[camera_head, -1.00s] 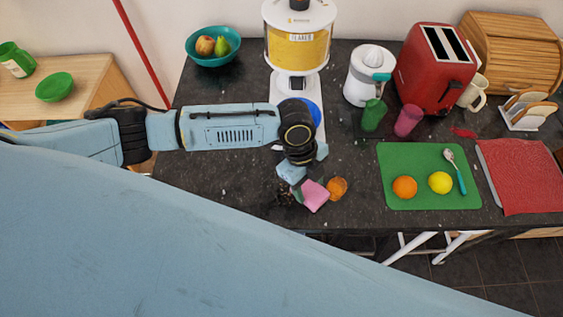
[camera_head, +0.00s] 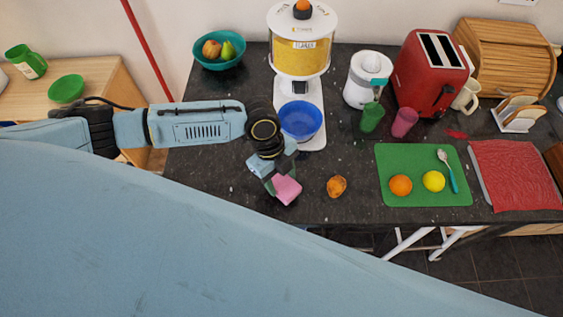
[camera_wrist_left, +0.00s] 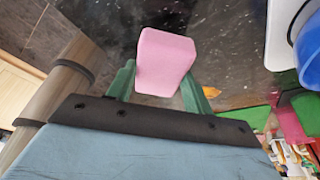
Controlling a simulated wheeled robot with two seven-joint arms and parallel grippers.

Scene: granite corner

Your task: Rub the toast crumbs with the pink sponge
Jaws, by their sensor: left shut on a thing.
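The pink sponge (camera_head: 287,190) is a small block held between the fingers of my left gripper (camera_head: 279,180), over the front part of the dark counter. In the left wrist view the sponge (camera_wrist_left: 165,62) sits between the two green fingertips, which are shut on it. I cannot tell whether its lower face touches the counter. I cannot make out the toast crumbs for sure now; the sponge and gripper may hide them. My right gripper is not in view.
A brown-orange lump (camera_head: 337,187) lies right of the sponge. A blue bowl (camera_head: 301,119) stands under the dispenser (camera_head: 300,50) behind. The counter's front edge is close; bare counter lies left.

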